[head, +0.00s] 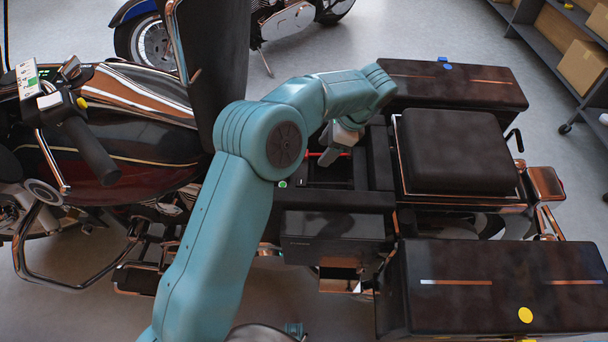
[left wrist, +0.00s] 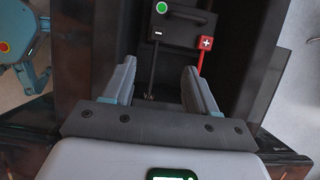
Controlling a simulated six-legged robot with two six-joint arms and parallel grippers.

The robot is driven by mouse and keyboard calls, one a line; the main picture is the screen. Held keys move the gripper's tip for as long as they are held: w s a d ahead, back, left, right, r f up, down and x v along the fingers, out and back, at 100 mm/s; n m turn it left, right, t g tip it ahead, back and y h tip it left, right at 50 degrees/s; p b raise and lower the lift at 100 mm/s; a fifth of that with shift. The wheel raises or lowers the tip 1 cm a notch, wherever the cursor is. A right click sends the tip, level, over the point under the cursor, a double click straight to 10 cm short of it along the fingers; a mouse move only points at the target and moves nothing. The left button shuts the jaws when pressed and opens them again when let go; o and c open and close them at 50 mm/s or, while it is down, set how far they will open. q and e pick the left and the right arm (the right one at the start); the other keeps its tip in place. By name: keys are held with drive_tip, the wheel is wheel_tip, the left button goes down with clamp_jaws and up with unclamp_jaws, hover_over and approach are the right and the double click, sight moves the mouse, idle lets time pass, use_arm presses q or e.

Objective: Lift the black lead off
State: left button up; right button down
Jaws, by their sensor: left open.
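The black lead (left wrist: 154,42) has a white minus mark and sits at the left of the battery's near edge in the left wrist view. Its cable runs down toward my fingers. The red lead (left wrist: 205,44), with a white plus mark, is at the right side. The dark battery (left wrist: 185,20) has a handle and a green dot. My left gripper (left wrist: 160,68) is open and empty, its fingers apart, short of the leads in the picture. In the head view my left gripper (head: 334,150) reaches down into the bay, and the black lead cannot be made out. My right gripper is not seen.
The open bay (head: 330,178) has dark walls close around the gripper. The raised seat (head: 213,60) stands to its left, the rear seat (head: 455,150) to its right. Dark side cases (head: 455,85) (head: 500,262) flank the rear. Shelving (head: 560,75) stands far right.

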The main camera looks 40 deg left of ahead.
sight(301, 182)
use_arm(q)
drive_tip(key=b+x, duration=0.3)
drive_tip(key=x, duration=1.2)
drive_tip(key=shift+s+f, duration=0.15)
drive_tip(key=shift+f, duration=0.05)
clamp_jaws()
drive_tip(key=shift+r, duration=0.1)
